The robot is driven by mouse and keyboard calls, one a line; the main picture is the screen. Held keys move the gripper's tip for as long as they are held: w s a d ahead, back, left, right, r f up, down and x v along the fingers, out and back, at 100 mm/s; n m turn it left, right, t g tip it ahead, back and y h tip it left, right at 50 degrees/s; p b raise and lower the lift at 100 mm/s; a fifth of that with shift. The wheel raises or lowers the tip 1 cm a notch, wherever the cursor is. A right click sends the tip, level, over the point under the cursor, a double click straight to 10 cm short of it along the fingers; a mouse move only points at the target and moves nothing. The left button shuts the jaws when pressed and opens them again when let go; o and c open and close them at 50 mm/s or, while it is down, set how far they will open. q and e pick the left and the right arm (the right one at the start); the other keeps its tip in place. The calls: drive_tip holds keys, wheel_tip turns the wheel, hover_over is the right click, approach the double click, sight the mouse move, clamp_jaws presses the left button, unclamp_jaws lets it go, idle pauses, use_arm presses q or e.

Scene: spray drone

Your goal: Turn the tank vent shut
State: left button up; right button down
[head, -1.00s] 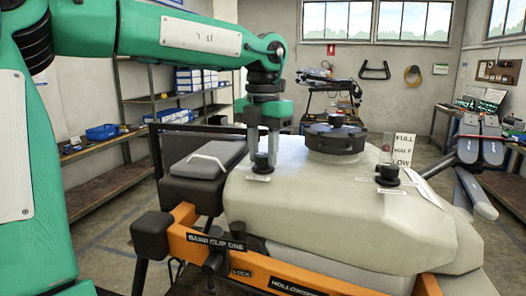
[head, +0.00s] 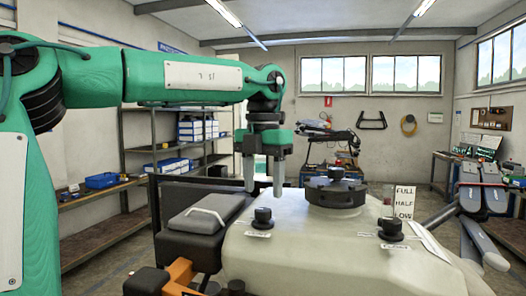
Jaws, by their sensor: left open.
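The pale tank (head: 330,255) fills the lower middle of the head view. Two small black knobs stand on its top, each by a small label too small to read: a left knob (head: 262,218) and a right knob (head: 391,229). I cannot tell from the labels which is the vent. A large dark round cap (head: 335,191) sits behind them. My left gripper (head: 264,188) points down with its fingers apart and empty, its tips a little above the left knob. My right gripper is not in view.
A level card (head: 403,202) marked FULL, HALF, LOW stands behind the right knob. A dark box with a grey handled pad (head: 205,212) adjoins the tank's left. Orange frame (head: 178,275) runs in front. Folded grey drone parts (head: 484,200) stand at right.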

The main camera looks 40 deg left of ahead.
sight(263, 209)
use_arm(q)
wheel_tip(263, 209, up, 9)
idle(0.3)
drive_tip(key=shift+f, duration=0.15)
idle(0.4)
